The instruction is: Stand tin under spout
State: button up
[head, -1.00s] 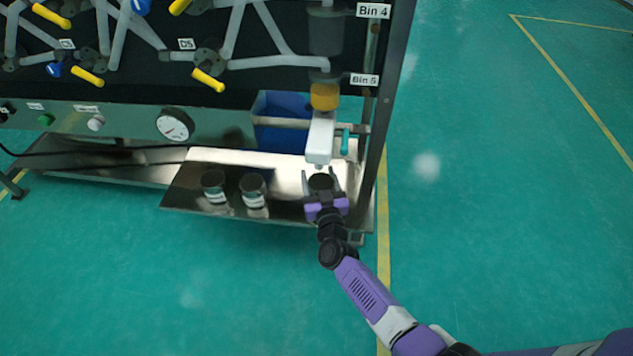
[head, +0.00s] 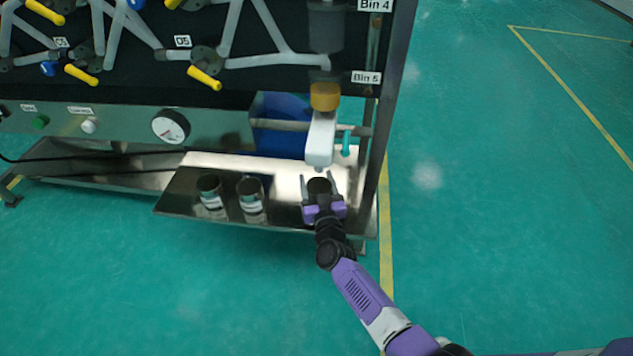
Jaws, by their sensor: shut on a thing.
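A dark-topped tin (head: 319,186) is between the two fingers of my gripper (head: 318,188), which is shut on it. The tin is low over the right end of the metal shelf (head: 283,207); I cannot tell whether its base touches the shelf. The white spout (head: 320,140) hangs from the yellow-orange collar (head: 325,96) just above and behind the tin. In this view the spout's lower end lies almost directly above the tin's top, with a small gap. The tin's lower part is hidden by my gripper.
Two more tins, one at left (head: 209,190) and one beside it (head: 251,192), stand on the shelf to the left. A blue bin (head: 281,125) is behind the spout. A teal handle (head: 346,142) is right of the spout, and a dark frame post (head: 384,130) borders the shelf.

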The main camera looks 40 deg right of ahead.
jog(key=o, duration=1.4)
jog(key=shift+f, duration=0.15)
jog(key=shift+r, duration=0.25)
jog(key=p+v, duration=0.5)
jog(key=v, duration=0.7)
jog(key=shift+f, duration=0.1)
jog(key=shift+s+a, duration=0.1)
jog(key=s+a+r+n+t+y, duration=0.1)
jog(key=s+a+r+n+y, duration=0.15)
jog(key=s+a, duration=0.5)
jog(key=s+a+r+n+t+y, duration=0.15)
jog(key=s+a+r+y, duration=0.3)
jog(key=s, duration=0.65)
jog(key=s+a+r+n+g+y, duration=0.1)
jog(key=s+a+r, duration=0.1)
jog(key=s+r, duration=0.2)
jog(key=s+a+r+n+y, duration=0.1)
jog(key=s+r, duration=0.3)
jog(key=r, duration=0.1)
jog(key=s+a+r+g+y, duration=0.1)
jog(key=s+a+r, duration=0.1)
jog(key=s+r, duration=0.2)
jog(key=shift+a+r+n+g, duration=0.3)
jog(key=shift+r+n+g, duration=0.05)
jog(key=shift+r+n, duration=0.1)
